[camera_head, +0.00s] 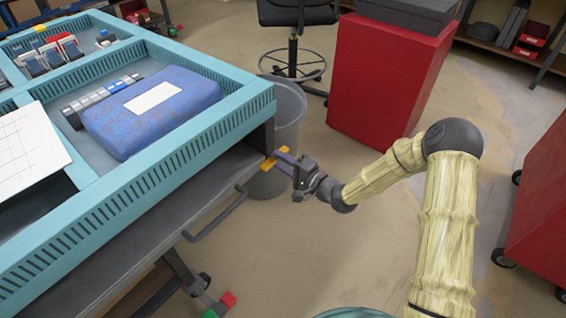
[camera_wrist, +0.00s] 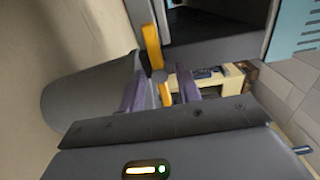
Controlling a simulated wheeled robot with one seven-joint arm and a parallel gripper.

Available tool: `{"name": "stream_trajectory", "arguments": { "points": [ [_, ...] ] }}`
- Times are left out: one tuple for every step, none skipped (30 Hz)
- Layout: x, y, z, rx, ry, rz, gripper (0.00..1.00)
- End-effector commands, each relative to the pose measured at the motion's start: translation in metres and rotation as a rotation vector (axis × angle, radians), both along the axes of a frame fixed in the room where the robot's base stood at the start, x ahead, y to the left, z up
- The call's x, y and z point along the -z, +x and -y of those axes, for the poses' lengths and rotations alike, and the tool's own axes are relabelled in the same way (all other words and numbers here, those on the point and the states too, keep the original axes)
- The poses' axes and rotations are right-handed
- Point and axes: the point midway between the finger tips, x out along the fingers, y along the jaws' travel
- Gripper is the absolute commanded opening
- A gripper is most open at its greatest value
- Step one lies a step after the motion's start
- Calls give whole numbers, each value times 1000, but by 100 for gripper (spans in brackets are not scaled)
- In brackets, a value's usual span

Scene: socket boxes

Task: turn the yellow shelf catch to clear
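The yellow shelf catch (camera_head: 268,164) sits at the right front corner of the dark shelf under the teal bench top. In the wrist view the catch (camera_wrist: 152,47) is a yellow bar on a grey pivot, with one end up along the shelf edge and the other pointing down towards my gripper. My gripper (camera_head: 285,163) is at the catch. In the wrist view its two purple fingers (camera_wrist: 163,92) stand apart, with the catch's lower end between them. A gap shows on the right side; contact on the left cannot be told.
The dark shelf (camera_head: 160,222) has a bar handle (camera_head: 215,216) on its front. A grey bin (camera_head: 290,112) stands close behind my gripper. A red cabinet (camera_head: 385,85) stands further back. A blue package (camera_head: 150,112) lies in the bench tray.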

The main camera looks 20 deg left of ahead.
Motion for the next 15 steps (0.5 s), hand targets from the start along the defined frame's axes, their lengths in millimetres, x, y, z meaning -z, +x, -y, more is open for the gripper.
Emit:
{"name": "stream_trajectory", "arguments": {
  "points": [
    [0, 0, 0, 0, 0, 0, 34],
    [0, 0, 0, 0, 0, 0, 34],
    [0, 0, 0, 0, 0, 0, 34],
    [0, 0, 0, 0, 0, 0, 28],
    [0, 0, 0, 0, 0, 0, 22],
    [0, 0, 1, 0, 0, 0, 14],
    [0, 0, 1, 0, 0, 0, 8],
    [0, 0, 1, 0, 0, 0, 2],
    [0, 0, 1, 0, 0, 0, 0],
    [0, 0, 1, 0, 0, 0, 0],
    [0, 0, 1, 0, 0, 0, 0],
    [0, 0, 1, 0, 0, 0, 0],
    [0, 0, 1, 0, -1, 0, 0],
    [0, 0, 1, 0, -1, 1, 0],
    [0, 0, 1, 0, -2, 2, 0]
  ]
}}
